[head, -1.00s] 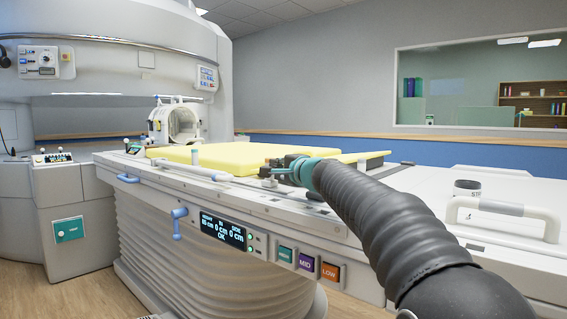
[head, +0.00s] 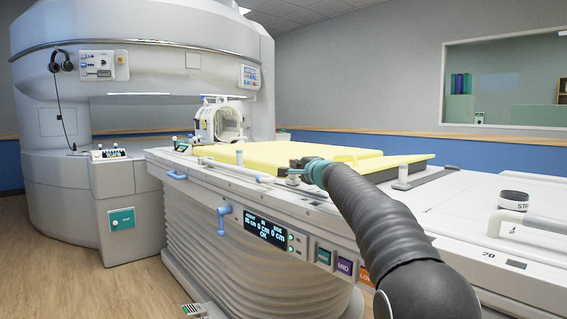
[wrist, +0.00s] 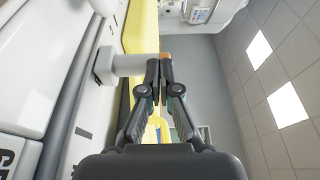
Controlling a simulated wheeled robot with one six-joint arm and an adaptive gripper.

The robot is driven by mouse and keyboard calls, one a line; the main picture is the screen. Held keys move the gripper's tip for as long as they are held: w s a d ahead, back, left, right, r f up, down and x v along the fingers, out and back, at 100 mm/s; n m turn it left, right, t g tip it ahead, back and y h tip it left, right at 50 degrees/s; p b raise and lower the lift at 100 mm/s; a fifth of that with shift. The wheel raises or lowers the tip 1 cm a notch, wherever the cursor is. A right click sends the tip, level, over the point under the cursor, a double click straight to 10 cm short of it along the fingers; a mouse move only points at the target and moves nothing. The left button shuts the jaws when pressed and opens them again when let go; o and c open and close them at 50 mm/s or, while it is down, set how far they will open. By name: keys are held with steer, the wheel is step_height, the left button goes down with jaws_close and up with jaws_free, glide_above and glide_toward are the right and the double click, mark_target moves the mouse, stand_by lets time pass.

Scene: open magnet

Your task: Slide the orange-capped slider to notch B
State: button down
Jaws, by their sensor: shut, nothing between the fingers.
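My gripper (head: 297,168) is over the near edge of the table beside the yellow pad, its fingers shut and empty. In the wrist view its fingertips (wrist: 160,68) overlap the end of a pale post, the slider (wrist: 130,64). The slider stands out from a grey base on the table, and a bit of its orange cap (wrist: 166,56) shows just past the fingertips. I cannot tell whether the fingers touch it. In the head view the slider is not clearly visible near my gripper. I cannot make out the notch B label in either view.
The yellow pad (head: 255,156) lies along the table top. Another pale post (head: 403,173) stands to the right, with a white handle (head: 540,226) farther right. A blue crank (head: 222,220) and a display (head: 268,230) are on the table's side. The floor at left is clear.

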steer(key=shift+w+a, duration=0.1)
steer(key=shift+w, duration=0.3)
steer(key=shift+s+f+b, duration=0.15)
steer(key=shift+s+b, duration=0.3)
steer(key=s+d+f+n+g+b, duration=0.1)
steer(key=s+d+n, duration=0.15)
steer(key=s, duration=0.85)
steer(key=s+d+f+n+g+b, duration=0.2)
steer(key=s+d, duration=0.1)
steer(key=s, duration=0.9)
steer(key=s+d+f+n+g+h+p, duration=0.2)
steer(key=s+d+f, duration=0.1)
steer(key=s+f, duration=0.5)
steer(key=s+d+f+n+g+h+p, duration=0.2)
steer(key=s+f, duration=0.5)
steer(key=s, duration=0.8)
steer(key=s+d+f+n+g+h+p, duration=0.2)
steer(key=s+d+f, duration=0.4)
steer(key=s, duration=0.6)
step_height(320, 180, down, 3)
steer(key=shift+s+d+r+n+g+h, duration=0.2)
steer(key=shift+n+g+h, duration=0.65)
steer(key=shift+n, duration=0.4)
